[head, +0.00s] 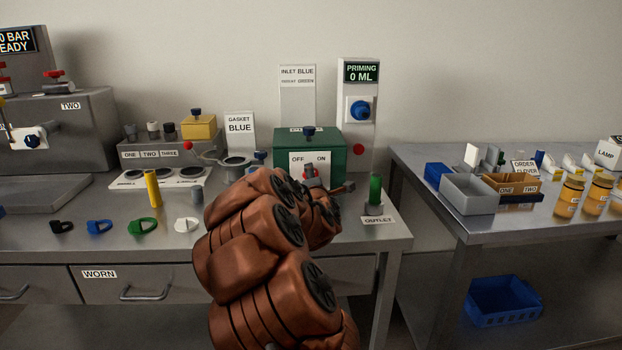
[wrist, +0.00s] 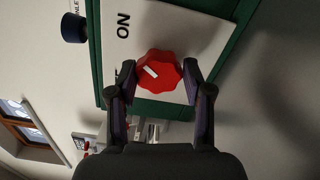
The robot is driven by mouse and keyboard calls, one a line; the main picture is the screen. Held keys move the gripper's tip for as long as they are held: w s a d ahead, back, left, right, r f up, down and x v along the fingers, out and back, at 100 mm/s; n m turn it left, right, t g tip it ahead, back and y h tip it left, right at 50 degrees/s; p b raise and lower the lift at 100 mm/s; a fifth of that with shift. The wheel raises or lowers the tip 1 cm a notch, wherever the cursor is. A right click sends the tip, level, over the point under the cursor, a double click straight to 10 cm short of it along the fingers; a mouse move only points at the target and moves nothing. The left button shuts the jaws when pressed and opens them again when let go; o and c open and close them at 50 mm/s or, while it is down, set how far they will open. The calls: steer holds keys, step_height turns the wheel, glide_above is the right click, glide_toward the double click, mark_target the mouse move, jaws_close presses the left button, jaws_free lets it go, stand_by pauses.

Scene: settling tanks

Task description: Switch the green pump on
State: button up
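The green pump (head: 325,165) is a green box on the left bench with a white panel (head: 297,170) marked OFF on the left and ON on the right. Its red knob (wrist: 159,72) carries a short white mark off its centre, towards the label side. ON shows in the wrist view; OFF is mostly hidden there by a finger. My gripper (wrist: 159,70) is at the panel, one finger on each side of the knob. The fingers look open with narrow gaps; contact is hard to tell. In the head view my arm hides part of the pump's front.
A green-topped outlet post (head: 375,190) stands close right of my gripper. A panel reading PRIMING 0 ML (head: 361,73) has a blue knob (head: 361,110). A second bench (head: 440,170) is at right.

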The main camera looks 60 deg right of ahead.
steer(key=o, duration=0.3)
steer(key=shift+v, duration=3.75)
